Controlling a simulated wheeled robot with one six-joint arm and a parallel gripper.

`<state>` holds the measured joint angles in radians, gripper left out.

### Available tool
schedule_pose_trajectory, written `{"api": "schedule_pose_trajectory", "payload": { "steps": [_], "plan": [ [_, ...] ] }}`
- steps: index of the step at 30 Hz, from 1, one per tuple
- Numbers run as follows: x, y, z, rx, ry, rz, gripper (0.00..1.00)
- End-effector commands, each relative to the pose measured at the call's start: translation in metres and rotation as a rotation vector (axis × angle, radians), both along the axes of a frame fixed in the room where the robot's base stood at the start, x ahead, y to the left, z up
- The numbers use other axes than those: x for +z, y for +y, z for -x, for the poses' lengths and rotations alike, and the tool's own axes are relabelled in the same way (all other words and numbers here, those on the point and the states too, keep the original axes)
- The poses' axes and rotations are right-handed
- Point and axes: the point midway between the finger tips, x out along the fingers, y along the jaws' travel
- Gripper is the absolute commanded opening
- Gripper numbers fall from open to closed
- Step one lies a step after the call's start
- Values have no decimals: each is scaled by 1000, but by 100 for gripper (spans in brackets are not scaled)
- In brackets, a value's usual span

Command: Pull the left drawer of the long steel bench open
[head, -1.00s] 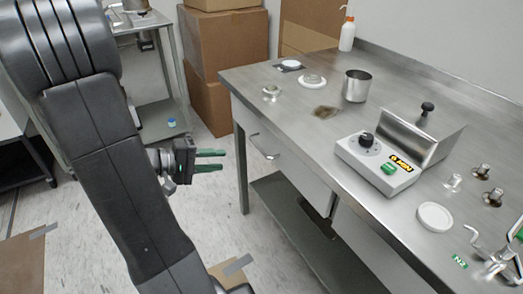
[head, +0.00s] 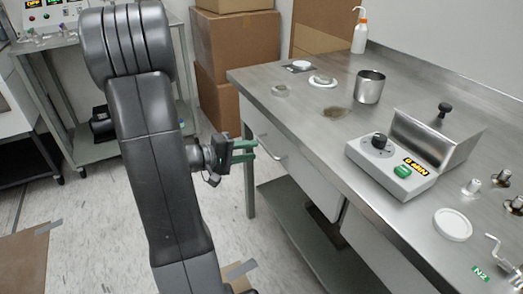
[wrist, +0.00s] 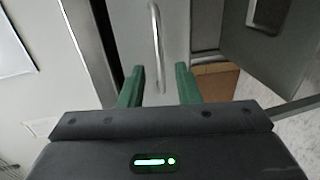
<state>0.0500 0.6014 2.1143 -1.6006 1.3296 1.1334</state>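The long steel bench (head: 318,107) runs along the right side of the head view. Its left drawer (head: 305,172) has a pale front that looks flush with the bench, with a bar handle (head: 268,148) on it. My gripper (head: 254,150) is at the handle's left in the head view, its green fingers pointing at the drawer. In the wrist view the fingers are apart and empty (wrist: 159,80), and the handle (wrist: 157,45) stands lengthwise between their lines, just beyond the tips. I cannot see contact between fingers and handle.
The bench top holds a metal cup (head: 369,87), a grey device with a knob (head: 393,172), a white lid (head: 453,224) and small fittings. A lower shelf (head: 290,222) runs under the bench. Cardboard boxes (head: 238,48) stand behind.

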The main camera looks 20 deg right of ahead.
Motion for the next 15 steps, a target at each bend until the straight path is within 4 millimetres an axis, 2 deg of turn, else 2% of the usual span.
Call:
{"api": "schedule_pose_trajectory", "payload": {
  "steps": [6,15],
  "plan": [
    [-6,-28,-1,-4,0,0,30],
    [-10,-44,-3,0,1,0,30]
  ]
}}
